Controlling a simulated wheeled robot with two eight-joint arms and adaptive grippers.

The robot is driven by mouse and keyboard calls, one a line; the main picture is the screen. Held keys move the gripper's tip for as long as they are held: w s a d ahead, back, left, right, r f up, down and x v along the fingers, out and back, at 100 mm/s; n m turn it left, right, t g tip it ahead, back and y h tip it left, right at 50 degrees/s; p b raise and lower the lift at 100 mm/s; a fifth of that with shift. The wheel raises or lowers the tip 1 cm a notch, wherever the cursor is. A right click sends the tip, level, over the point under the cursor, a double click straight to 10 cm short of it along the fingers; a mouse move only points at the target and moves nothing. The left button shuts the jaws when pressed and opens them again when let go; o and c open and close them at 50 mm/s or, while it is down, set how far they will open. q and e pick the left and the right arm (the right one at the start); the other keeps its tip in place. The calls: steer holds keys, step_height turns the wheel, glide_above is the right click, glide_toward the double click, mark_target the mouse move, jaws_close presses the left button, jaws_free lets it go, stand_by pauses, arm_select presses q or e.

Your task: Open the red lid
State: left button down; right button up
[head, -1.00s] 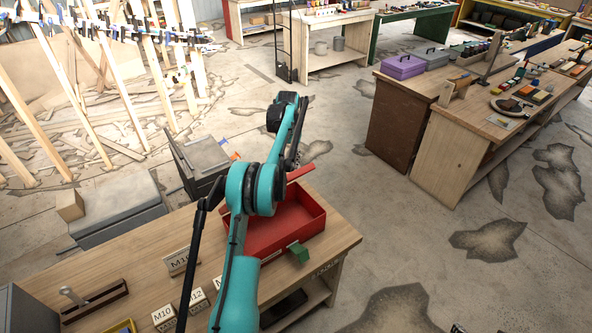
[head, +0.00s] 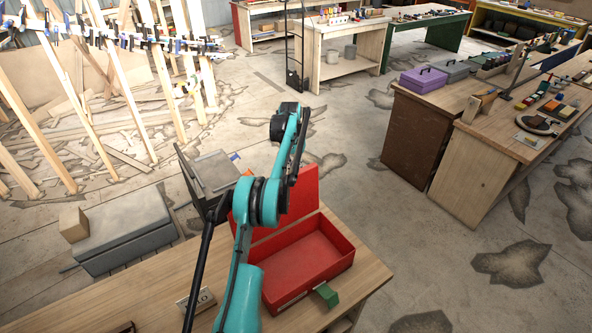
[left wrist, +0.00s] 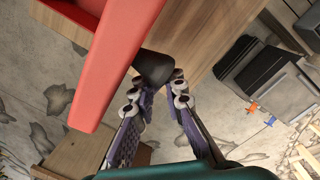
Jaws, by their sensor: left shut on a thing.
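The red box (head: 347,262) stands on the wooden workbench, its hollow inside showing. Its red lid (head: 300,190) stands up at the box's back edge, broad face showing, partly behind my left arm. In the left wrist view the red lid (left wrist: 118,55) runs down the left side, with a dark piece, seemingly its handle (left wrist: 155,67), beside it. My left gripper (left wrist: 157,88) is at this dark piece, its two fingers shut on it. In the head view the left fingers are hidden behind the arm. My right gripper is in neither view.
A green block (head: 327,295) is at the box's front. A label block (head: 197,299) lies left on the workbench (head: 362,272).

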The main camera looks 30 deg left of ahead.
arm_select(q)
steer(key=shift+s+a+f, duration=0.15)
steer(key=shift+s+a, duration=0.05)
steer(key=shift+a, duration=0.25)
steer(key=shift+s+a+f, duration=0.1)
steer(key=shift+s+a, duration=0.05)
steer(key=shift+a, duration=0.25)
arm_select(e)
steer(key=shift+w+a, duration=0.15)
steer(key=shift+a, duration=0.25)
arm_select(q)
steer(key=c, duration=1.8)
jaws_free()
steer(key=shift+c, duration=0.2)
steer(key=o, duration=0.5)
steer(key=shift+s+a+r, duration=0.1)
steer(key=shift+s, duration=0.2)
steer(key=shift+o, duration=0.6)
steer(key=shift+s+a+r, duration=0.1)
steer(key=shift+s+a, duration=0.05)
steer(key=shift+s, duration=0.05)
steer(key=shift+w+d, duration=0.15)
steer(key=shift+d, duration=0.05)
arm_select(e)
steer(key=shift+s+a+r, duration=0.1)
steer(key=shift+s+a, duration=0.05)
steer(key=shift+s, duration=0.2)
arm_select(q)
steer(key=shift+w+r, duration=0.1)
